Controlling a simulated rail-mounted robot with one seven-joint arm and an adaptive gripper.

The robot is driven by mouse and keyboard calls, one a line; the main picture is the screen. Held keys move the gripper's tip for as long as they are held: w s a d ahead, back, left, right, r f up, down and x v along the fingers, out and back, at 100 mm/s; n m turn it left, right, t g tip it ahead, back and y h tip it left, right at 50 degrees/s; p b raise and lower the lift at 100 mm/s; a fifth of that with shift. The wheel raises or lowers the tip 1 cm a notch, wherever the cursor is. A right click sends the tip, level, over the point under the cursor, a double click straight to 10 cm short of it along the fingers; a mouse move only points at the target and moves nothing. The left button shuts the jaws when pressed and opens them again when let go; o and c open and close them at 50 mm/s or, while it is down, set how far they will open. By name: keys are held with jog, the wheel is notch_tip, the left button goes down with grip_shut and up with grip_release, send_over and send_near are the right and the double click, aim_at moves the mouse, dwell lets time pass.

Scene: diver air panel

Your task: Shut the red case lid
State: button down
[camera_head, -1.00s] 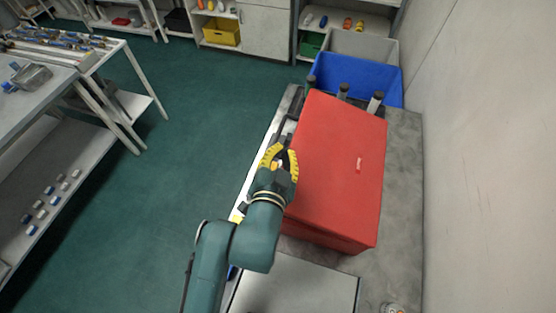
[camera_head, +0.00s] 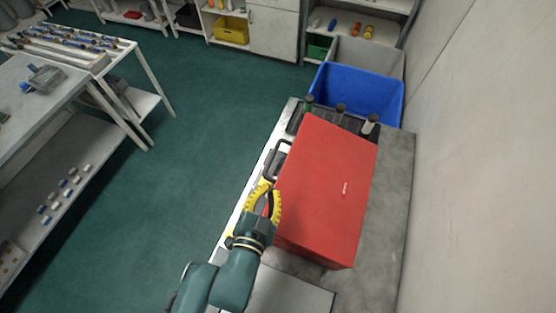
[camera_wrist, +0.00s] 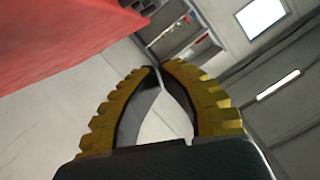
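The red case (camera_head: 325,185) lies on the grey bench, its broad red top facing up with a small pale mark on it. No clear gap shows between lid and body from above; the left edge is partly hidden, so I cannot tell whether the lid is fully down. My gripper (camera_head: 270,187) is beside the case's left side, near its lower left corner. In the wrist view my gripper (camera_wrist: 157,67) has its yellow fingertips together, with nothing between them. The red case (camera_wrist: 55,30) fills the upper left there.
A blue bin (camera_head: 358,90) and dark-topped cylinders (camera_head: 340,110) stand beyond the case. A black handle (camera_head: 277,158) is at its left. The grey bench (camera_head: 385,215) is bare on the right, beside the wall. Open floor (camera_head: 215,130) lies to the left.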

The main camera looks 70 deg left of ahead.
jog(key=x, duration=0.9)
jog(key=shift+a+r+p, duration=0.1)
jog(key=shift+r+p, duration=0.05)
jog(key=shift+p, duration=0.25)
jog(key=f, duration=0.1)
jog(key=s+f, duration=0.1)
jog(key=a+f, duration=0.1)
jog(key=shift+s+f+b, duration=0.2)
jog(key=shift+f+b, duration=0.2)
jog(key=shift+f, duration=0.1)
